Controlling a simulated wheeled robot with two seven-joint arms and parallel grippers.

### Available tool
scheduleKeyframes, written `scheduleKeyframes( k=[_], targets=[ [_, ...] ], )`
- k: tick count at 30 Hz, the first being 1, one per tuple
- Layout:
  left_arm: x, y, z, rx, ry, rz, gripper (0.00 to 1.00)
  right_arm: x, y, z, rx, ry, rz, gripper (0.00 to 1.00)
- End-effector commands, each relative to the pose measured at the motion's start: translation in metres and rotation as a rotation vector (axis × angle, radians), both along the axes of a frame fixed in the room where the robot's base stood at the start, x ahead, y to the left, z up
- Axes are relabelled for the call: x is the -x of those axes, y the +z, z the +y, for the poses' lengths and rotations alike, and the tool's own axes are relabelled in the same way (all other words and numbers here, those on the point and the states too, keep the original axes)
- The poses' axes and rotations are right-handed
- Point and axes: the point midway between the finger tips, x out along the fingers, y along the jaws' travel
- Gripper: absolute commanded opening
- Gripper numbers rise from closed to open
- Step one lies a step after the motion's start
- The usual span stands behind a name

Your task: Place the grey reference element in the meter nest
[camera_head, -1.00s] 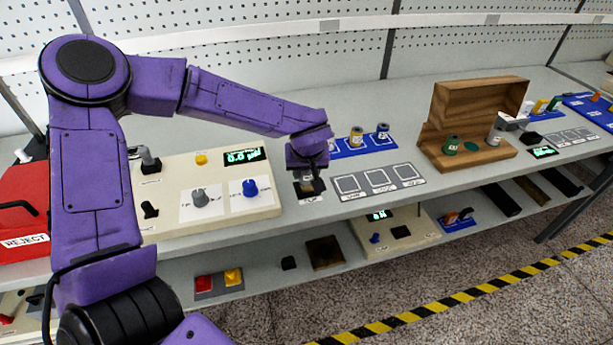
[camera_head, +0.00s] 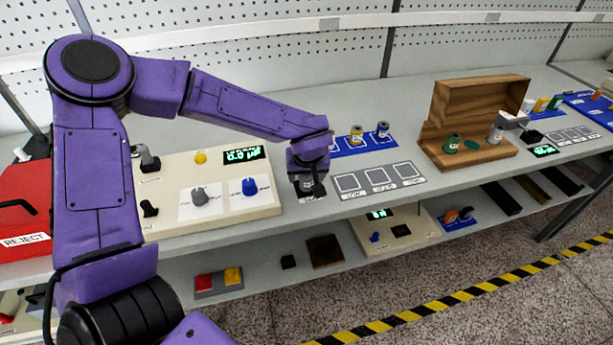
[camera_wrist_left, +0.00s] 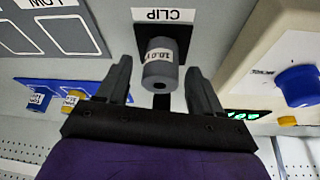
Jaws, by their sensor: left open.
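In the left wrist view, the grey reference element (camera_wrist_left: 159,68), a short cylinder with a white label, stands on the black pad marked CLIP (camera_wrist_left: 182,40). My left gripper (camera_head: 308,188) is over this spot in the head view, just right of the cream meter box (camera_head: 222,212), and hides most of the element there. In the left wrist view the left gripper (camera_wrist_left: 158,72) has its fingers spread, one on each side of the element, with gaps visible. The meter's green display (camera_head: 244,154) is lit. My right gripper is not in view.
Right of the pad is a grey tray (camera_head: 378,180) with several empty marked squares. Behind it, a blue mat (camera_head: 343,147) holds labelled spools. A wooden box (camera_head: 478,105) stands further right. A red REJECT bin (camera_head: 25,190) is at the left.

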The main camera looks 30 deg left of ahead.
Motion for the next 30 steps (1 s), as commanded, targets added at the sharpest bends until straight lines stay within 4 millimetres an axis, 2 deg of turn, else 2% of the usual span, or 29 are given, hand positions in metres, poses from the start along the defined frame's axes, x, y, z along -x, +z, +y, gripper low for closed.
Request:
scheduleKeyframes(
  k=[1, 6, 12, 16, 25, 30],
  targets=[
    [0.003, 0.014, -0.003, 0.001, -0.002, -0.007, 0.66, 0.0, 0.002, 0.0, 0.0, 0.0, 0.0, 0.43],
    [0.017, 0.056, -0.014, 0.001, -0.001, -0.006, 0.66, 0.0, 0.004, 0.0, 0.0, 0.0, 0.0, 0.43],
    [0.029, 0.09, -0.023, 0.0, -0.001, -0.003, 0.66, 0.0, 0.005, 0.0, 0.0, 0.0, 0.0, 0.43],
    [0.032, 0.098, -0.025, 0.0, -0.001, 0.0, 0.66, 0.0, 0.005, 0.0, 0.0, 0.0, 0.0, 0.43],
    [0.032, 0.101, -0.025, 0.0, -0.001, 0.0, 0.66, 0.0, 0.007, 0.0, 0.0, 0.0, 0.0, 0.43],
    [0.032, 0.126, -0.025, -0.001, -0.001, -0.001, 0.66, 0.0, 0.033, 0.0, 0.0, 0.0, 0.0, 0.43]
  ],
)
